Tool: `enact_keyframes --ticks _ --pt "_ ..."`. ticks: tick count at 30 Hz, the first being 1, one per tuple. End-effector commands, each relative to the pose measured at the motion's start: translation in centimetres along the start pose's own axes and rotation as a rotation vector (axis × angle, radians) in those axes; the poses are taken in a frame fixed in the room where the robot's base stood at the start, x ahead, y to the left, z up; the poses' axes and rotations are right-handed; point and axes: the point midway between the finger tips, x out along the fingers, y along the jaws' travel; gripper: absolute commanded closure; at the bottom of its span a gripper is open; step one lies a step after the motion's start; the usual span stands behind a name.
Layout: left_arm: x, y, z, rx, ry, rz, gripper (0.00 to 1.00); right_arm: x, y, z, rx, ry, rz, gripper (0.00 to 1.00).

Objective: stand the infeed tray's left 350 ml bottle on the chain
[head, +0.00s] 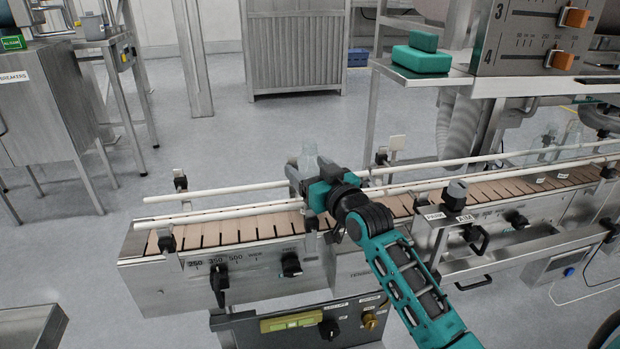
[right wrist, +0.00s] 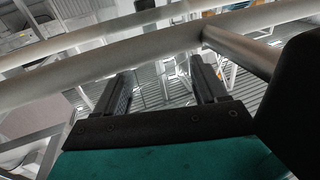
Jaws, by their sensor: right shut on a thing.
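A clear bottle (head: 308,156) stands out above my right gripper (head: 298,182) in the head view, between the guide rails. My right gripper is shut on it, over the tan slatted chain (head: 222,232). My gripper hides the bottle's lower part, so I cannot tell whether its base touches the chain. The bottle looks about upright. In the right wrist view the two fingers of my right gripper (right wrist: 162,90) stand apart, and the clear bottle is hard to make out between them. My left gripper is out of view.
White guide rails (head: 215,212) run along both sides of the chain. Clear bottles (head: 548,142) stand farther right along the line. A knob post (head: 456,194) stands at the near rail. A metal surface (head: 32,328) shows at the lower left. The chain's left end is clear.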

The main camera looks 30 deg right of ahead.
Motion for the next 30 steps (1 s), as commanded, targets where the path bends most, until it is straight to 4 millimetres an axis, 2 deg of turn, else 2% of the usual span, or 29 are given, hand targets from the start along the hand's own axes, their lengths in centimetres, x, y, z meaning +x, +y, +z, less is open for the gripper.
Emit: enact_keyframes --ticks 1,3,14,15,23,30 --pt "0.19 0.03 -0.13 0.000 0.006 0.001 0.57 -0.02 -0.01 0.80 0.001 0.000 0.000 0.63" --pt "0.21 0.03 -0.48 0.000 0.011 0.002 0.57 -0.02 0.00 1.19 0.001 0.001 0.000 0.63" --pt "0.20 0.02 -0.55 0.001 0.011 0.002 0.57 -0.01 0.00 1.46 0.000 0.001 0.000 0.63" --pt "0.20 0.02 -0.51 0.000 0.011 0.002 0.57 -0.01 -0.01 1.53 0.000 0.001 0.000 0.28" --pt "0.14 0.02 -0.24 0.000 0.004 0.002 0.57 -0.01 -0.01 1.45 0.000 0.001 0.000 0.03" --pt "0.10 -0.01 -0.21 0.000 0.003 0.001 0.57 -0.01 -0.01 1.34 0.000 0.002 0.000 0.03"
